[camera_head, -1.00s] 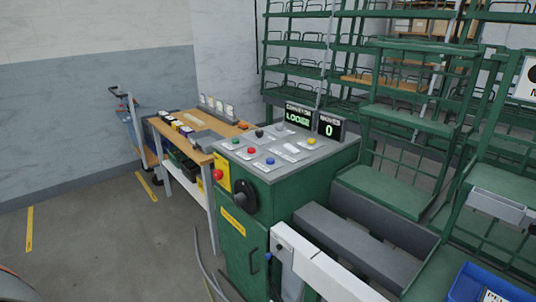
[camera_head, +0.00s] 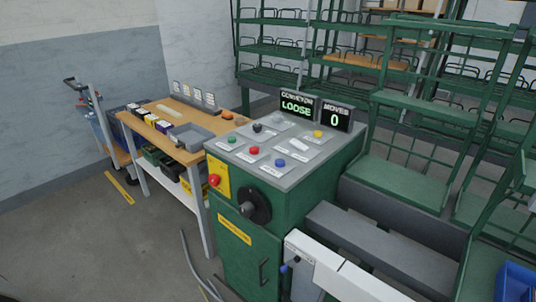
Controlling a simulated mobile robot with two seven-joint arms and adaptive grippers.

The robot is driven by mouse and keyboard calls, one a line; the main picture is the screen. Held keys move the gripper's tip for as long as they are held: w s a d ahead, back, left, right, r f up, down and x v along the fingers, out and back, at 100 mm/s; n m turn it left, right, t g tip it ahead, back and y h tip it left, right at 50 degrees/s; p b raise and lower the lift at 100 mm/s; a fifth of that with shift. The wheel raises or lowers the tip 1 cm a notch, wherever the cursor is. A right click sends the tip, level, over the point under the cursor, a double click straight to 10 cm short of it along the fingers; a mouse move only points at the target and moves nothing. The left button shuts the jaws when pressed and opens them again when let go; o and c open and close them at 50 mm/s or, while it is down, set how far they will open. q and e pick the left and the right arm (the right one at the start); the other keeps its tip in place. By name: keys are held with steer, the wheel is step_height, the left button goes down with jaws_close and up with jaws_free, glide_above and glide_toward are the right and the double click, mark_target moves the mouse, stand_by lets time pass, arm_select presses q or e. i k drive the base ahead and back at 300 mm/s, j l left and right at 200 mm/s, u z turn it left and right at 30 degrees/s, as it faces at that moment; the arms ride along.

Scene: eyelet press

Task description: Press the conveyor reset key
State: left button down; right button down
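A green control cabinet (camera_head: 240,262) stands at the centre, with a grey sloping panel (camera_head: 285,182) on top. The panel carries a green button (camera_head: 232,139), a red button (camera_head: 254,150), a blue button (camera_head: 280,162), a black knob (camera_head: 257,128), a yellow button (camera_head: 318,133) and a white rectangular key (camera_head: 299,145). Their labels are too small to read, so I cannot tell which is the conveyor reset key. A display (camera_head: 297,107) reads "CONVEYOR LOOSE"; another (camera_head: 335,117) reads "MOVES 0". Neither gripper is in view.
A red mushroom button (camera_head: 213,180) and a black rotary handle (camera_head: 253,206) stick out from the cabinet. A wooden workbench (camera_head: 155,111) stands left, a trolley (camera_head: 100,122) beyond it. A grey-white conveyor (camera_head: 345,275) and green racks (camera_head: 412,130) are on the right.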

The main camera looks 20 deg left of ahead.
mark_target(280, 162)
steer(key=i+j, duration=0.1)
steer(key=j, duration=0.3)
steer(key=i+j, duration=0.15)
steer(key=j, duration=0.25)
steer(key=i+j, duration=0.1)
steer(key=j, duration=0.3)
steer(key=i+j, duration=0.1)
steer(key=j, duration=0.3)
